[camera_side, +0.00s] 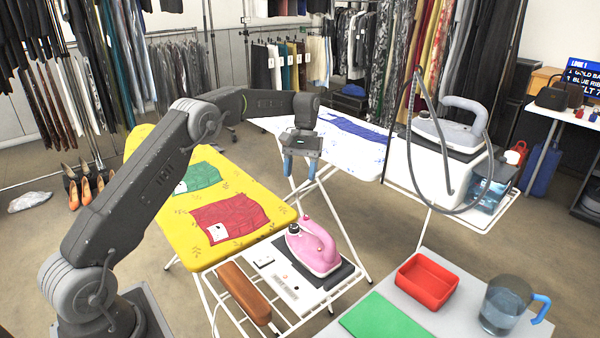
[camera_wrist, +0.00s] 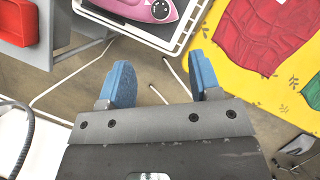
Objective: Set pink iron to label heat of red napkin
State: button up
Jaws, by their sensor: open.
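The pink iron (camera_side: 312,247) stands on a dark pad on the white rack at the end of the yellow ironing board. Part of it with a round dial shows at the top of the wrist view (camera_wrist: 150,8). The red napkin (camera_side: 232,220) lies flat on the yellow board, with a small white label (camera_side: 218,231) at its near edge; the label's marks are too small to read. The napkin also shows in the wrist view (camera_wrist: 262,35). My gripper (camera_side: 301,165) is open and empty, with blue fingers pointing down, in the air behind the iron and right of the yellow board.
A green napkin (camera_side: 198,177) lies on the yellow board (camera_side: 160,215). A white ironing board (camera_side: 300,138) with blue cloth stands behind. A grey steam iron (camera_side: 440,130) sits right. A red tray (camera_side: 427,282), green sheet (camera_side: 385,318) and water jug (camera_side: 503,307) occupy the front table.

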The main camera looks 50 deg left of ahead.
aim_at(294, 225)
jog(key=s+d+f+n, duration=0.1)
jog(key=f, duration=0.3)
jog(key=s+f+n, duration=0.2)
jog(key=f, duration=0.2)
jog(key=s+d+f+n+t+h, duration=0.1)
jog(key=f, duration=0.3)
jog(key=shift+s+d+f, duration=0.25)
jog(key=shift+d+f, duration=0.1)
jog(key=shift+f, duration=0.05)
jog(key=shift+c, duration=0.5)
jog(key=c, duration=0.8)
jog(key=m+y, duration=0.1)
jog(key=m, duration=0.3)
jog(key=shift+w+d+g, duration=0.1)
jog(key=shift+g, duration=0.3)
jog(key=shift+c, duration=0.2)
